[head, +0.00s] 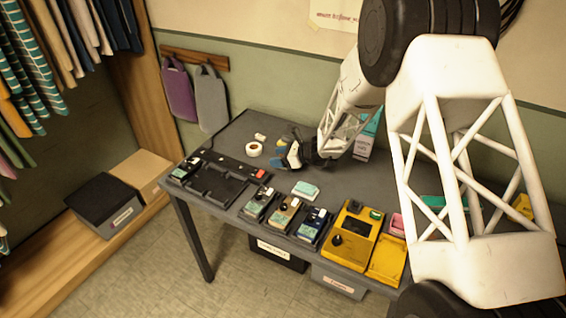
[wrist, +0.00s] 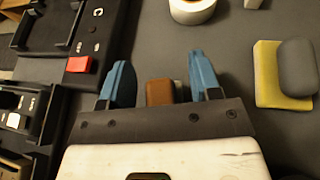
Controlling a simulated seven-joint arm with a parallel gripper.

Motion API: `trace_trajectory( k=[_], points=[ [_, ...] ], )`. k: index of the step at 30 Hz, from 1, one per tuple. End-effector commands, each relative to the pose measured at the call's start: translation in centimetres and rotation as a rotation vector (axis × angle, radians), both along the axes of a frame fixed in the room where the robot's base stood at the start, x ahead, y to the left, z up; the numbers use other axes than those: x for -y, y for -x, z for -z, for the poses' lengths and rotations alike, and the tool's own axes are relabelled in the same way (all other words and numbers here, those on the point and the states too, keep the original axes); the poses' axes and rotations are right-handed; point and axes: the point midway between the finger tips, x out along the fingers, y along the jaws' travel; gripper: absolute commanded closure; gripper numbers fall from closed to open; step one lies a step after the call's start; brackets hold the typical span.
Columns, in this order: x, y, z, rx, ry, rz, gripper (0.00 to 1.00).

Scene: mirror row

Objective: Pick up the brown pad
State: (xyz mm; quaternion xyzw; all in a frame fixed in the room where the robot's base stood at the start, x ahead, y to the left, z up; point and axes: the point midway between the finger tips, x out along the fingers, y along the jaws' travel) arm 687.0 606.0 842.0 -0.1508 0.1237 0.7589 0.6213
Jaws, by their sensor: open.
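The brown pad (wrist: 160,92) lies on the grey table between the two blue fingers of my gripper (wrist: 161,80) in the wrist view. The fingers are open, with a gap on each side of the pad. The pad's near part is hidden by the gripper body, and a small pale piece shows just right of it. In the head view, my gripper (head: 291,152) is low over the table's back half, and I cannot make out the brown pad there.
A white tape roll (head: 254,149) lies left of my gripper. A black tray with a red button (head: 259,173) and several pedals (head: 285,212) line the table's front. In the wrist view, a grey pad (wrist: 297,66) rests on a yellow one (wrist: 267,75) at right.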

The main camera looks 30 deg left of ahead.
Motion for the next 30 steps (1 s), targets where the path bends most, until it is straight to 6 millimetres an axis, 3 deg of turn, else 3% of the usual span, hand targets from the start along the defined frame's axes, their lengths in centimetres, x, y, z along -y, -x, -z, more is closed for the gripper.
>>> trace_trajectory(
  k=[9,17,30],
  points=[
    [0.01,-0.01,-0.02,0.000,0.000,0.000,0.44],
    [0.01,0.00,-0.02,0.000,0.000,0.000,0.83],
    [0.01,-0.03,-0.86,0.002,0.000,-0.001,0.84]
  ],
)
